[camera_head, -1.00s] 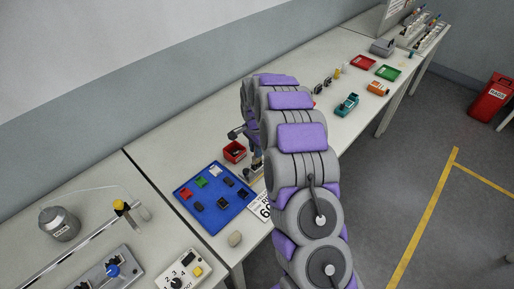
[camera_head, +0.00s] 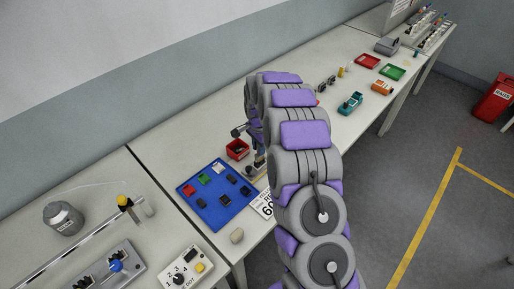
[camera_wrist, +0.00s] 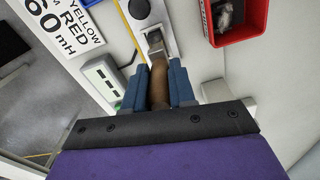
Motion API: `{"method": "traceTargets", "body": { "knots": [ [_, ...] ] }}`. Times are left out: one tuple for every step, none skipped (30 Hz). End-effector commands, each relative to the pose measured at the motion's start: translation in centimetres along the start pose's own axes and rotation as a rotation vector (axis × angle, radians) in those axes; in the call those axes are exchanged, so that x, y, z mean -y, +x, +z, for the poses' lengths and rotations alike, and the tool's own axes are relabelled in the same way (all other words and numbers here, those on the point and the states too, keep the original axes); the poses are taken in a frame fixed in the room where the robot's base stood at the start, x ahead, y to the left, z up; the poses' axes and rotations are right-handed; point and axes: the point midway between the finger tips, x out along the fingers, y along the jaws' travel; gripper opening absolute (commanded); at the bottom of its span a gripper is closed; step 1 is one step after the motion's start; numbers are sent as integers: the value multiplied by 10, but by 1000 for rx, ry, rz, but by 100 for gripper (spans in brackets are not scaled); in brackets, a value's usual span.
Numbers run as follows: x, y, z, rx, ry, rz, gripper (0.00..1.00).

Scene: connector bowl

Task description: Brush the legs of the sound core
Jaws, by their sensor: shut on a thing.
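My gripper (camera_wrist: 158,90) has two blue fingers, closed around a brown, handle-like thing (camera_wrist: 159,80), which looks like the brush. Its far end points at a pale grey holder (camera_wrist: 168,18) and meets or overlaps a small metallic part (camera_wrist: 155,42) there. Whether they touch, I cannot tell. A round black piece (camera_wrist: 139,9) sits in the holder at the top of the wrist view; it may be the sound core. Its legs are not clear to me. In the head view my arm hides most of the gripper (camera_head: 258,160).
A red bin (camera_wrist: 238,39) with a grey item inside stands right of the holder. A white-green device (camera_wrist: 103,80) and a printed card (camera_wrist: 62,28) lie left. In the head view, a blue mat (camera_head: 224,214) holds several small parts. Bare table lies behind the mat.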

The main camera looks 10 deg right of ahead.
Motion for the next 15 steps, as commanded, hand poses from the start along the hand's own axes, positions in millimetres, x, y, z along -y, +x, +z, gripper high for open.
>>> {"method": "traceTargets", "body": {
  "knots": [
    [0,0,-2,0,0,0,0],
    [0,0,-3,0,0,0,0],
    [1,0,-5,0,0,-1,0],
    [1,0,-6,0,0,0,0],
    [1,0,-7,0,0,0,0],
    [1,0,-8,0,-1,0,0],
    [1,0,-8,0,-1,0,0],
    [1,0,-9,0,-1,1,0],
    [1,0,-9,0,-1,1,0],
    [1,0,-9,0,-1,1,0],
    [1,1,-9,0,-1,1,0],
    [1,1,-9,0,-1,1,0],
    [1,1,-8,0,-1,1,0],
    [1,1,-8,0,-2,1,0],
    [1,1,-7,0,-2,1,0]
  ]
}}
